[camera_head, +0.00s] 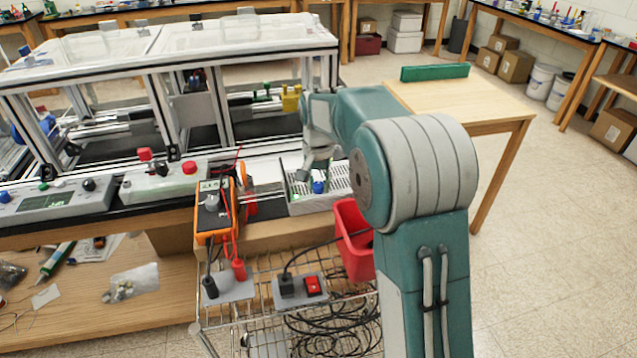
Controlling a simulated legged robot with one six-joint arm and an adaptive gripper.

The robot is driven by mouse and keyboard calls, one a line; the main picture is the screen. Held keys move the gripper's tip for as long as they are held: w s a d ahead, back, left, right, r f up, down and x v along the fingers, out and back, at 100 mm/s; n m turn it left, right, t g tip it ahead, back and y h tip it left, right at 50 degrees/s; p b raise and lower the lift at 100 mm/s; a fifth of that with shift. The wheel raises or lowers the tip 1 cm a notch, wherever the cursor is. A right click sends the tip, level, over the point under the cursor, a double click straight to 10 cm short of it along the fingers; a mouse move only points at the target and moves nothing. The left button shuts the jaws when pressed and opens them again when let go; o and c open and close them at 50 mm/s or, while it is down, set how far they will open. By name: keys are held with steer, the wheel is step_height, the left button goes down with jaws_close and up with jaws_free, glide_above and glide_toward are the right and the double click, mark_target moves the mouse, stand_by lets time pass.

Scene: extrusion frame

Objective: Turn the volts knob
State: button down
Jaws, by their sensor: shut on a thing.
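A grey vented power supply box (335,203) sits on the bench edge at the middle of the head view. The fingers hide part of the box and the knob's upper side. The labels are too small to read, so I cannot tell from text which knob is volts.
An orange multimeter (214,212) with red and black leads stands left of the box. A red bin (355,240) hangs below right. A wire rack (270,262) with a switched outlet and coiled cables is below. A frame enclosure (165,80) stands behind.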

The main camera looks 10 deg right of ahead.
steer(key=n, duration=0.4)
steer(key=shift+a+n, duration=0.1)
steer(key=shift+n, duration=0.2)
steer(key=n, duration=0.3)
steer(key=shift+n, duration=0.3)
steer(key=n, duration=0.3)
steer(key=shift+n, duration=2.2)
steer(key=shift+c, duration=1.9)
jaws_free()
steer(key=shift+f, duration=0.1)
steer(key=shift+w, duration=0.1)
steer(key=shift+r, duration=0.2)
